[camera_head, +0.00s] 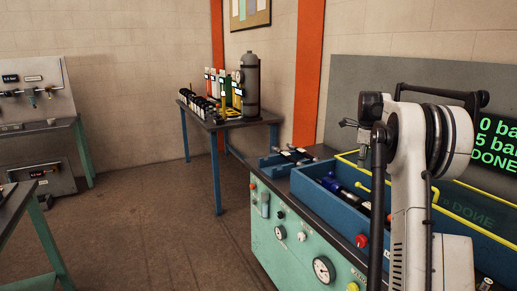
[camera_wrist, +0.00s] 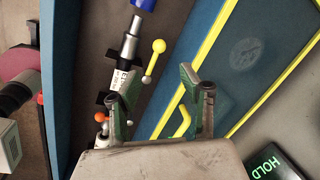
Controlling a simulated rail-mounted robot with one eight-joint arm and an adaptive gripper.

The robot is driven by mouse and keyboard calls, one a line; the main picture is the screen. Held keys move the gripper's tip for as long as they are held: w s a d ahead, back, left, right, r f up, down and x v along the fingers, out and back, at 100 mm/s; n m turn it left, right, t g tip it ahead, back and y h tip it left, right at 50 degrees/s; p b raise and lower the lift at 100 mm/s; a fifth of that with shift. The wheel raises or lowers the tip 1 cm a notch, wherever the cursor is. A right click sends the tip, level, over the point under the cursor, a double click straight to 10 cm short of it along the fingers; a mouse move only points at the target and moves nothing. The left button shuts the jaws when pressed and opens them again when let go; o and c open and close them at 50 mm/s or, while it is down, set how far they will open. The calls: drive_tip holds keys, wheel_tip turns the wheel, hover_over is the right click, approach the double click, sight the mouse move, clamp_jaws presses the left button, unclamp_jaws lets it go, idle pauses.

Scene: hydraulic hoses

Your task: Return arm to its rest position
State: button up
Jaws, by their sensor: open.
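My arm (camera_head: 408,180), white with black joints and a black hose, stands folded at the right of the head view over the green bench. My gripper (camera_wrist: 153,92) shows in the wrist view with two green-padded fingers spread apart and nothing between them. Below it lies the blue-walled tray (camera_wrist: 62,60) with yellow edging. A metal and blue coupling (camera_wrist: 130,40) with a label lies in the tray, and a yellow ball-ended lever (camera_wrist: 154,62) is beside it, apart from the fingers. The gripper's fingertips cannot be made out in the head view.
The green bench (camera_head: 270,235) carries gauges and a red knob. A dark display (camera_head: 492,140) behind my arm reads "DONE"; a display in the wrist view reads "HOLD" (camera_wrist: 270,168). A blue-legged table (camera_head: 235,123) with a grey cylinder stands farther back. The floor between is clear.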

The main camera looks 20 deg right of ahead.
drive_tip(key=s+a+r+n+t, duration=0.1)
drive_tip(key=a+r+n, duration=0.2)
drive_tip(key=a, duration=0.6)
drive_tip(key=s+a+r+n, duration=0.2)
drive_tip(key=a+r+n, duration=0.15)
drive_tip(key=a, duration=0.45)
drive_tip(key=s+a+r+n+t, duration=0.1)
drive_tip(key=a+r+n, duration=0.25)
drive_tip(key=a, duration=0.55)
drive_tip(key=s+a+n+t, duration=0.1)
drive_tip(key=s+a+n, duration=0.35)
drive_tip(key=a, duration=0.35)
drive_tip(key=s+a+n+t, duration=0.1)
drive_tip(key=s+a+n, duration=0.2)
drive_tip(key=s+a, duration=0.35)
drive_tip(key=s+a+f+n+t+y, duration=0.1)
drive_tip(key=s+a+f+n, duration=1)
drive_tip(key=s+a, duration=0.4)
drive_tip(key=s+f, duration=0.1)
drive_tip(key=s, duration=0.1)
drive_tip(key=shift+s+f+t+y, duration=0.2)
drive_tip(key=shift+s+t+y, duration=0.15)
drive_tip(key=shift+t+y, duration=0.05)
